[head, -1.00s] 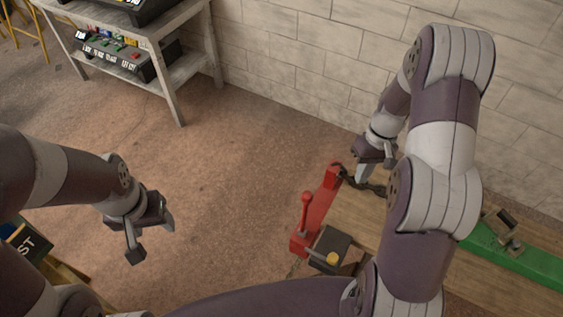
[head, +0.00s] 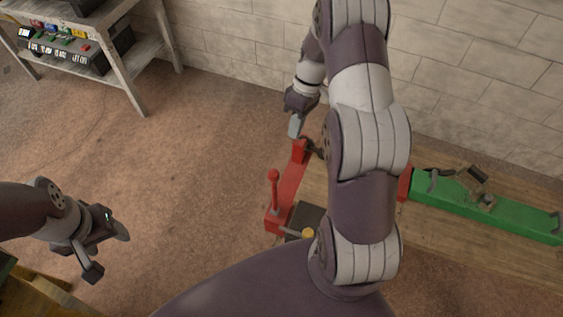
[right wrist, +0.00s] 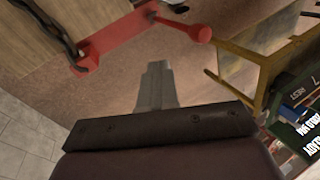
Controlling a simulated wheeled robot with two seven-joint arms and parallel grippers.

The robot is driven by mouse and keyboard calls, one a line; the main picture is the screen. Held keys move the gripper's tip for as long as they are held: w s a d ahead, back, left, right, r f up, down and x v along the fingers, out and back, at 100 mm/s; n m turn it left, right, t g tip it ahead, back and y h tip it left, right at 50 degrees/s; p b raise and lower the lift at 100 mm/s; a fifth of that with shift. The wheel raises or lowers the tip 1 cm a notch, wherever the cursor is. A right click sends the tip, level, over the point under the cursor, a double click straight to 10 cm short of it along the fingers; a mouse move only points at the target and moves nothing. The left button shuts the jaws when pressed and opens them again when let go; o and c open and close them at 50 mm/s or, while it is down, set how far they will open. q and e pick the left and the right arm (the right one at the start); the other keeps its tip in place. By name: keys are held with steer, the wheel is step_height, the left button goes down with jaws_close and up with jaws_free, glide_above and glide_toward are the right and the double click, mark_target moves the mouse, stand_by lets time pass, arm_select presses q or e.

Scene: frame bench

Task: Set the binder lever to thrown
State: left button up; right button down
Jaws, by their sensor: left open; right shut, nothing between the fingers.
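The binder lever (head: 274,188) is a red rod with a round knob. It stands upright at the near end of a red bar (head: 291,186) on the wooden bench. In the right wrist view the lever's knob (right wrist: 197,33) is at the top, beside the red bar (right wrist: 125,38) and a dark chain (right wrist: 48,25). My right gripper (head: 295,126) is shut and empty, just beyond the bar's far end block and apart from the lever. Its shut fingers show in the right wrist view (right wrist: 156,86). My left gripper (head: 108,250) is open and empty over the floor at left.
A dark box with a yellow knob (head: 308,233) sits beside the red bar. A green beam (head: 500,208) lies on the bench (head: 440,250) at right. A grey shelf (head: 150,50) stands back left. A brick wall is behind. The floor between is clear.

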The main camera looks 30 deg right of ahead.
steer(key=s+a+f+p, duration=0.3)
steer(key=a+f+p, duration=0.2)
steer(key=a+f, duration=0.1)
steer(key=shift+s+f, duration=0.25)
steer(key=shift+f, duration=0.05)
steer(key=shift+d, duration=0.1)
